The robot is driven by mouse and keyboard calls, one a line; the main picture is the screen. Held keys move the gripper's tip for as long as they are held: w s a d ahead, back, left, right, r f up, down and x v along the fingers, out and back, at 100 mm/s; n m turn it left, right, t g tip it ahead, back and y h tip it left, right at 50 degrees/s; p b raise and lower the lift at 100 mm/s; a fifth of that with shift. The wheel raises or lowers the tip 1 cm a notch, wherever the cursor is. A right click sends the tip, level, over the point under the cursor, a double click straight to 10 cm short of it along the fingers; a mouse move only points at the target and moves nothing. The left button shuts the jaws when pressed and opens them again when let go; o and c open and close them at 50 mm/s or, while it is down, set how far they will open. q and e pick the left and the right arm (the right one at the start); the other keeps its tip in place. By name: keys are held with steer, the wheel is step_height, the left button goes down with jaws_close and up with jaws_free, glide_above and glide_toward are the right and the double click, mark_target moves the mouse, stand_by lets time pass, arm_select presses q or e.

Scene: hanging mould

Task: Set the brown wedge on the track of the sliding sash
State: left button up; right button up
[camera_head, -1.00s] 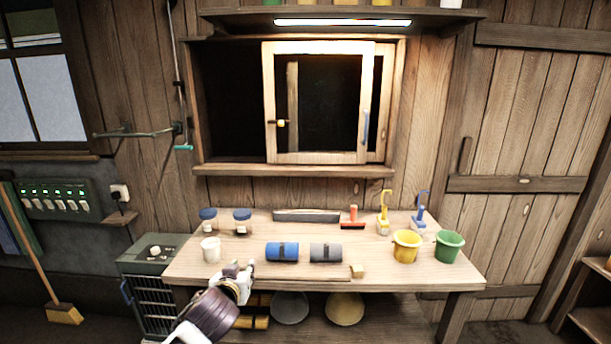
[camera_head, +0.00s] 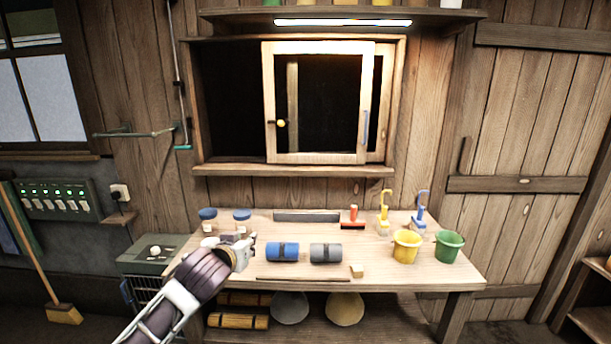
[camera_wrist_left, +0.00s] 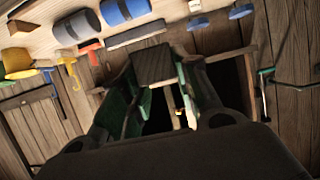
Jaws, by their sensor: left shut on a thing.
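My left gripper (camera_head: 247,242) is above the left part of the workbench, left of the blue roll. In the left wrist view its green-lined fingers (camera_wrist_left: 153,92) are shut on the brown wedge (camera_wrist_left: 154,66), whose wide face shows between the fingertips. In the head view the wedge is hard to make out at the gripper. The sliding sash (camera_head: 317,157) is a pale wooden frame with a dark pane, on the right side of the wall opening; the left side is open and dark. The track (camera_head: 230,166) runs along the opening's bottom edge. My right gripper is out of view.
The workbench (camera_head: 420,277) holds a blue roll (camera_head: 282,252), a grey roll (camera_head: 326,253), a small tan block (camera_head: 357,271), two blue-lidded jars, a yellow bucket (camera_head: 407,246) and a green bucket (camera_head: 449,246). A ledge (camera_head: 300,171) juts below the opening.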

arm_select(q)
steer(key=shift+a+r, duration=0.15)
steer(key=shift+r, duration=0.05)
steer(key=shift+s+a+f, duration=0.15)
steer(key=shift+s+a, duration=0.1)
steer(key=shift+s+a+f, duration=0.2)
steer(key=shift+s+f, duration=0.05)
steer(key=shift+f, duration=0.05)
steer(key=s+a+f, duration=0.1)
steer(key=s+f, duration=0.3)
steer(key=f, duration=0.4)
steer(key=s+a+f, duration=0.2)
steer(key=s+f, duration=0.2)
steer(key=f, duration=0.4)
steer(key=s+a+f+y, duration=0.1)
steer(key=s+f, duration=0.4)
steer(key=f, duration=0.3)
steer(key=shift+a+f+n, duration=0.15)
steer(key=shift+f+n, duration=0.1)
steer(key=shift+n, duration=0.15)
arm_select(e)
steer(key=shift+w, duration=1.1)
